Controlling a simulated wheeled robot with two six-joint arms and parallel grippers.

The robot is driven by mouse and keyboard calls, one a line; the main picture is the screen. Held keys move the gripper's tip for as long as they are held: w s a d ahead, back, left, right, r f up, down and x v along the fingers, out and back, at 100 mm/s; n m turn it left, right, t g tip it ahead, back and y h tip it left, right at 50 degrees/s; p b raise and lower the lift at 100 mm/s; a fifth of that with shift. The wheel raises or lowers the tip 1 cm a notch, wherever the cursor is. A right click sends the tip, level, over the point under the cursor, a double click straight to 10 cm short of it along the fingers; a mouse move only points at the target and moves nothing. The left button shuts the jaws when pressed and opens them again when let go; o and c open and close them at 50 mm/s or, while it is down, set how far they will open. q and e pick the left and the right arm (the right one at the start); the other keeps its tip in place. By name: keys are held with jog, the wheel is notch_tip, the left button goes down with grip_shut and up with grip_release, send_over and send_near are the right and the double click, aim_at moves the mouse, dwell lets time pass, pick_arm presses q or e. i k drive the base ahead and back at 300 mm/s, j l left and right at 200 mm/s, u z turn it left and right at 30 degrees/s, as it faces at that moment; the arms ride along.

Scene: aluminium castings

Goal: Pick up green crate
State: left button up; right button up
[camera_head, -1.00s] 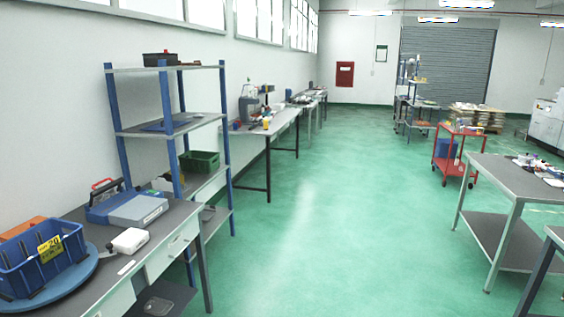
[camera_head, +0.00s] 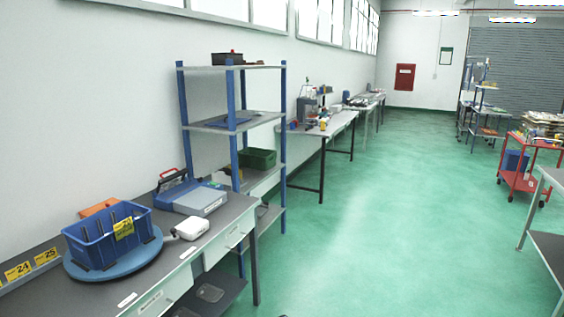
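The green crate (camera_head: 258,158) sits on a middle shelf of the blue and grey shelf rack (camera_head: 236,126), left of the picture's middle. It is small and dark green, and its front and side walls show. A rack post stands to its left and another to its right. Neither of my grippers is in view.
A workbench (camera_head: 221,222) at the lower left bears a blue bin (camera_head: 88,244) on a round blue board and a blue-grey device (camera_head: 201,200). A red cart (camera_head: 521,181) stands at the right. The green floor (camera_head: 390,220) in the middle is clear.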

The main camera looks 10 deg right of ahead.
aim_at(255, 157)
jog(key=i+z, duration=0.3)
jog(key=i, duration=0.65)
jog(key=i+l, duration=0.1)
jog(key=i, duration=2.55)
jog(key=i+l, duration=0.15)
jog(key=i, duration=1.2)
jog(key=i+u, duration=0.25)
jog(key=i, duration=0.15)
jog(key=i+l+u, duration=0.25)
jog(key=i, duration=0.15)
jog(key=i+l+u, duration=0.25)
jog(key=i, duration=0.15)
jog(key=i+j, duration=0.15)
jog(key=j, duration=0.1)
